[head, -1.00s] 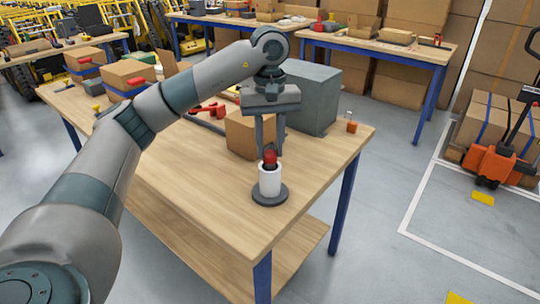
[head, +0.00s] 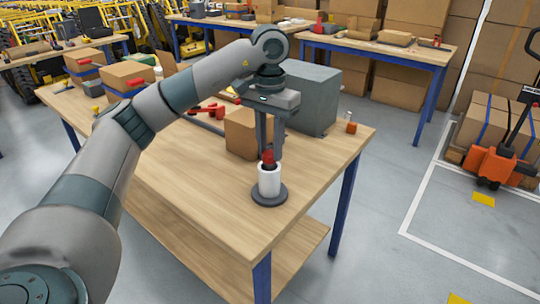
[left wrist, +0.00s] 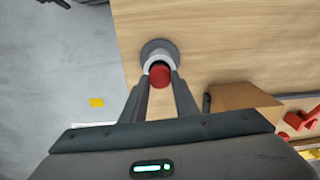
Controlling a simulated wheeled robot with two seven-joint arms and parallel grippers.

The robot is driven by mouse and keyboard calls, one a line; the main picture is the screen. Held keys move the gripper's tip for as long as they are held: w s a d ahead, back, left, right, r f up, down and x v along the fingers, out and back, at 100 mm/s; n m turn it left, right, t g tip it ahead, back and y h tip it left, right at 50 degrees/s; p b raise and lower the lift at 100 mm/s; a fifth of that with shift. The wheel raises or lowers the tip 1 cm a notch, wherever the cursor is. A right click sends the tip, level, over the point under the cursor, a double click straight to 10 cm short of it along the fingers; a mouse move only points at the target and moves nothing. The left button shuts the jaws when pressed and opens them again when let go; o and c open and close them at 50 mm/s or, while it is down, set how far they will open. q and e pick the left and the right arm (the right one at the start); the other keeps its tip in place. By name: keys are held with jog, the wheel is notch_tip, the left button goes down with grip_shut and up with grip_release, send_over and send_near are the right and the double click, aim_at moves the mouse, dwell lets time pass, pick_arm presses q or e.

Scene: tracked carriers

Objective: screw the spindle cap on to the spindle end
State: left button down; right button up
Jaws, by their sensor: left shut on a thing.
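The spindle is a white cylinder (head: 269,181) upright on a dark round base (head: 270,196) near the table's front corner. The red spindle cap (head: 268,158) is at the spindle's top. My left gripper (head: 269,155) points down from above and is shut on the cap. In the left wrist view the red cap (left wrist: 159,76) is between the two fingertips, over the white spindle (left wrist: 157,60). Whether the threads engage is hidden. My right gripper is not in view.
A cardboard box (head: 241,134) and a grey case (head: 308,97) stand close behind the spindle. The wooden tabletop (head: 200,190) is clear in front and to the left.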

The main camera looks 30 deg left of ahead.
pick_arm(q)
jog(key=shift+s+d+f, duration=0.1)
jog(key=shift+s+f, duration=0.05)
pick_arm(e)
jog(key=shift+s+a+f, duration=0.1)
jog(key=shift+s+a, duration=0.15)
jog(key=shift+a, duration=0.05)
pick_arm(q)
jog(key=c, duration=1.4)
grip_release()
jog(key=shift+c, duration=0.2)
jog(key=shift+o, duration=0.2)
jog(key=shift+s+r, duration=0.15)
jog(key=shift+r, duration=0.05)
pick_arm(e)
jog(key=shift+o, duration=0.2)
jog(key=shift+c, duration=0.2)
